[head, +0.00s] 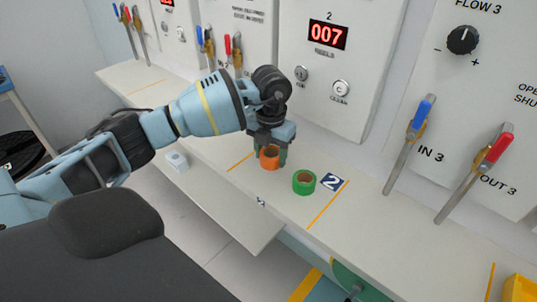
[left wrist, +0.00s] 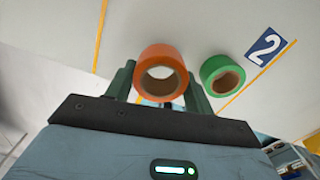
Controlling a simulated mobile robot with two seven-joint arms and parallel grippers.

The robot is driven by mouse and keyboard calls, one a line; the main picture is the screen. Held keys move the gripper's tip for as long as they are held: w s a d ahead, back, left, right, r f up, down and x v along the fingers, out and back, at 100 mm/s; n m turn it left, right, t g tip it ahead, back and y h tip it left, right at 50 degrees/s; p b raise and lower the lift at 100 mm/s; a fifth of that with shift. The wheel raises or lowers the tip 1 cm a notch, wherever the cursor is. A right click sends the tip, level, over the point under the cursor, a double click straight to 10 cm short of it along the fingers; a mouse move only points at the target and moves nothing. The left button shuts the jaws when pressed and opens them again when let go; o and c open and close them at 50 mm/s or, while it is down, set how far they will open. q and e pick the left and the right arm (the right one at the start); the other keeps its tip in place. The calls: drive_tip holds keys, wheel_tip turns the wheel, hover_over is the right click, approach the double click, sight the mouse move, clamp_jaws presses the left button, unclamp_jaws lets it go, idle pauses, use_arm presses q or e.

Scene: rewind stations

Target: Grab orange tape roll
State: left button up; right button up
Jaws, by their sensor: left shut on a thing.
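The orange tape roll (head: 270,158) is at the white ledge below the panel with the red 007 display. It also shows in the left wrist view (left wrist: 161,60), between the two dark fingers. My left gripper (head: 271,150) points down over it and is shut on it. I cannot tell whether the roll touches the ledge or is slightly raised. My right gripper is not in view.
A green tape roll (head: 304,182) sits on the ledge (head: 215,170) just right of the orange one, beside a blue "2" label (head: 332,181). A small white block (head: 177,161) is at the left. Valve handles (head: 408,145) stand at the right.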

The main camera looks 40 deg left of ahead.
use_arm(q)
drive_tip(key=s+d, duration=0.3)
drive_tip(key=s+d+r, duration=0.1)
drive_tip(key=s+d, duration=0.1)
drive_tip(key=d, duration=0.2)
drive_tip(key=s+d, duration=0.3)
drive_tip(key=d, duration=0.1)
drive_tip(key=shift+s+d+r, duration=0.1)
drive_tip(key=shift+s+r, duration=0.05)
drive_tip(key=shift+s, duration=0.2)
